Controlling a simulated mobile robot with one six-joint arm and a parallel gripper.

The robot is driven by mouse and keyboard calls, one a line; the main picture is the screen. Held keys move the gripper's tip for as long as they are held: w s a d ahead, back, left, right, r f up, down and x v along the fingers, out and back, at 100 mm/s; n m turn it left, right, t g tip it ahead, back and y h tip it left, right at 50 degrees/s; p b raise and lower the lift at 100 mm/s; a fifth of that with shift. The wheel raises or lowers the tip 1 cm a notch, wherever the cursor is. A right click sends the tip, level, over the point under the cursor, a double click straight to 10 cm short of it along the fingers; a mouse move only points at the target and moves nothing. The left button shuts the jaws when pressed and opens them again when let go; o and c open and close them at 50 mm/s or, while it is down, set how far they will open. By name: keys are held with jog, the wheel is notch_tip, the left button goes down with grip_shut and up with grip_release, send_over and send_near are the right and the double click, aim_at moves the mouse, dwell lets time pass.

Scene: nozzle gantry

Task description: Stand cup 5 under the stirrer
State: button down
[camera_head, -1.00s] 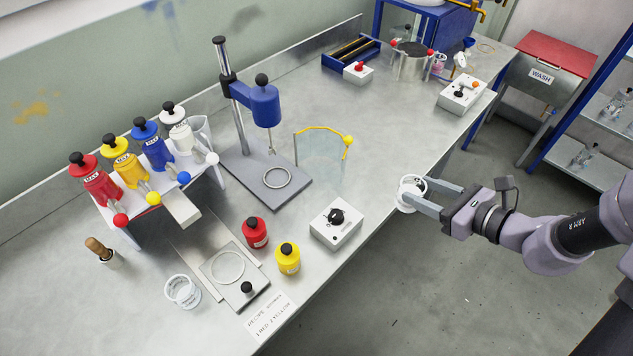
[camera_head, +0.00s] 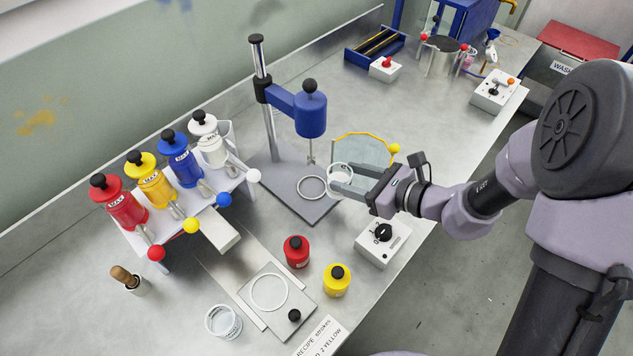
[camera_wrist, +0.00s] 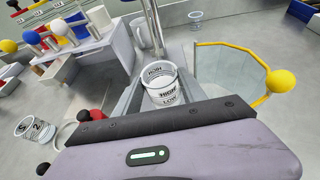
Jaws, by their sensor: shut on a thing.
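My gripper (camera_head: 343,180) is shut on a white-rimmed clear cup (camera_head: 338,186). The cup also shows upright between the fingers in the wrist view (camera_wrist: 163,90), with HIGH and LOW marks; I cannot read a number on it. The stirrer (camera_head: 310,118) has a blue head and black knob on a post, with a thin shaft pointing down. Its grey base plate (camera_head: 295,208) carries a white ring (camera_head: 312,187) below the shaft. The held cup is just right of the ring, apart from the shaft. I cannot tell its exact height over the plate.
A clear guard with a yellow rim (camera_head: 365,135) stands right behind my gripper. A switch box (camera_head: 384,242), red bottle (camera_head: 297,252) and yellow bottle (camera_head: 337,280) stand in front. Another cup (camera_head: 222,322) is at lower left. Colour dispensers (camera_head: 155,188) line the left.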

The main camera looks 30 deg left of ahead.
notch_tip(320, 180, down, 5)
jog(key=shift+s+r+b, duration=0.1)
jog(key=shift+r+b, duration=0.1)
jog(key=shift+b, duration=0.5)
jog(key=a, duration=0.3)
jog(key=shift+w+a+f, duration=0.1)
jog(key=shift+w+a, duration=0.15)
jog(key=shift+w, duration=0.1)
jog(key=shift+a+b, duration=0.3)
jog(key=b+x, duration=0.2)
jog(key=x, duration=0.2)
jog(key=shift+w+a, duration=0.1)
jog(key=shift+a, duration=0.1)
jog(key=shift+d+r, duration=0.15)
jog(key=shift+r, duration=0.1)
jog(key=shift+f, duration=0.1)
jog(key=c, duration=0.7)
grip_release()
jog(key=shift+o, duration=0.2)
